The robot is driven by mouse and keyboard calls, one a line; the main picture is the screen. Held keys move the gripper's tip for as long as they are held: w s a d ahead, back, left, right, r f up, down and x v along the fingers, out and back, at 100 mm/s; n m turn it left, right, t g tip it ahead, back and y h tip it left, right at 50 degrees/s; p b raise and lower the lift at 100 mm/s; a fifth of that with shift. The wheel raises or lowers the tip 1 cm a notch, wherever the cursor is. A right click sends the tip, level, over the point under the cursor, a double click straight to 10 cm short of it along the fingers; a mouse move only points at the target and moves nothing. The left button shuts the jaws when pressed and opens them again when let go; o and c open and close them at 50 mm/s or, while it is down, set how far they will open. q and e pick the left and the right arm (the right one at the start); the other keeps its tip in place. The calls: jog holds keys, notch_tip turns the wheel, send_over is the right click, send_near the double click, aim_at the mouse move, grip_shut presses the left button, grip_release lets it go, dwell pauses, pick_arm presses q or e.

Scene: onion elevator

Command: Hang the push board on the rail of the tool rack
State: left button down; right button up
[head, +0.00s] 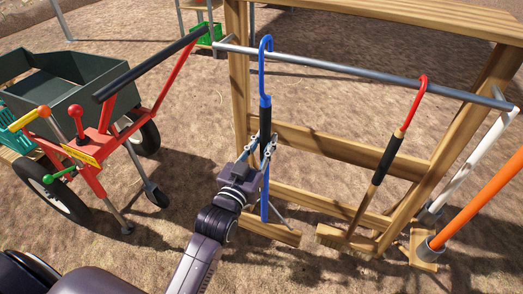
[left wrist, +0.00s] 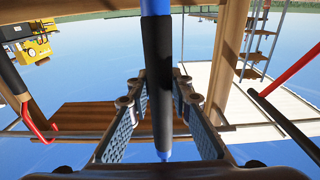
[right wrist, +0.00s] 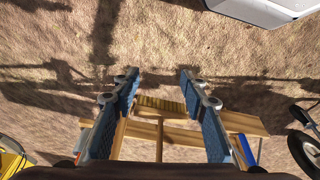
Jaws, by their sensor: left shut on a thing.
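The push board (head: 265,118) appears as an upright blue pole with a curved hook on top and a black grip; its lower end is partly hidden. My left gripper (head: 263,147) is shut on it at the black grip, which also shows between the fingers in the left wrist view (left wrist: 158,75). The blue hook is at the height of the grey rail (head: 350,70) of the wooden tool rack (head: 238,85), near its left end. I cannot tell whether the hook rests on the rail. My right gripper (right wrist: 157,82) is open and empty above the ground.
A red-hooked tool (head: 390,150) with a black grip hangs further right on the rail. White and orange poles (head: 480,200) stand at the right. A red-framed cart (head: 100,150) with a grey bin stands left. Bare soil lies between cart and rack.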

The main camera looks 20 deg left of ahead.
pick_arm(q)
jog(key=shift+w, duration=0.35)
jog(key=shift+w+b, duration=0.7)
jog(key=shift+w, duration=0.45)
pick_arm(e)
jog(key=shift+v, duration=2.4)
pick_arm(q)
jog(key=shift+w+f, duration=0.1)
jog(key=shift+w, duration=0.25)
pick_arm(e)
jog(key=shift+w+a+r+t+y+b, duration=0.35)
jog(key=shift+w+a+r+t+b, duration=0.75)
jog(key=shift+w, duration=1.75)
jog(key=shift+w+a+r+t+y+b, duration=0.15)
jog(key=shift+w+a+t+y+b, duration=0.4)
jog(key=shift+w+t, duration=1.7)
pick_arm(q)
jog(key=w+f+b, duration=0.3)
jog(key=w+f, duration=0.2)
jog(key=shift+w, duration=0.35)
pick_arm(e)
jog(key=w+a+r+t+y, duration=0.1)
jog(key=w+a+r+t, duration=0.2)
jog(key=w+r+t, duration=0.3)
jog(key=shift+w+a+r+n+y, duration=0.4)
jog(key=shift+w+r, duration=1.15)
jog(key=shift+r, duration=1.9)
